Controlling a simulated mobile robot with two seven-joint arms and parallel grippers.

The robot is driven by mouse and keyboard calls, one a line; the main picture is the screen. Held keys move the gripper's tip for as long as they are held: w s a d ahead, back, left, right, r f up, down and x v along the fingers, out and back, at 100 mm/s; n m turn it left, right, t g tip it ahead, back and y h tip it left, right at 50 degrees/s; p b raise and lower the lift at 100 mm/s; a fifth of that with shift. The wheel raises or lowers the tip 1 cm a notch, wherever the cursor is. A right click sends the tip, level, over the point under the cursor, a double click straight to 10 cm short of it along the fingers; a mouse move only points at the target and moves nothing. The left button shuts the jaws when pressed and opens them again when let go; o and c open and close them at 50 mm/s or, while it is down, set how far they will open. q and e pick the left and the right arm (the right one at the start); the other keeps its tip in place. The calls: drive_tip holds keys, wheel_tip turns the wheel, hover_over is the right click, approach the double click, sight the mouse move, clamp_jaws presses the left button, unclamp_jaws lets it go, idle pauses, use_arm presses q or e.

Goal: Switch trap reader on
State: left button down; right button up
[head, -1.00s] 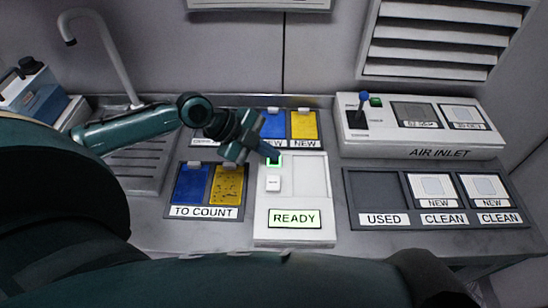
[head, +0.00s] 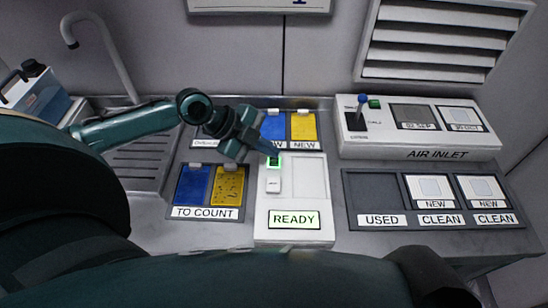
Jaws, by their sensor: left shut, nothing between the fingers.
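The trap reader (head: 262,215) is a white box in the middle of the counter. Its label plate (head: 294,219) reads READY and is lit pale green. A small green light (head: 274,161) glows at its upper left, with a white button (head: 273,184) below it. An empty pale recess is on its right half. My left gripper (head: 270,150) is shut and empty, its tips at the upper left of the reader, just above the green light. I cannot tell whether the tips touch it. My right gripper is not in view.
A TO COUNT tray (head: 205,213) with blue and yellow cards lies left of the reader. More cards stand behind. Right are a USED/CLEAN tray (head: 382,219) and an AIR INLET box (head: 439,153) with a blue-knobbed lever (head: 362,99). A sink tap (head: 120,60) is at left.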

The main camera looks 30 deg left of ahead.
sight(269, 163)
use_arm(q)
drive_tip(key=shift+r, duration=0.1)
wheel_tip(269, 163, up, 5)
drive_tip(key=p, duration=0.4)
idle(0.5)
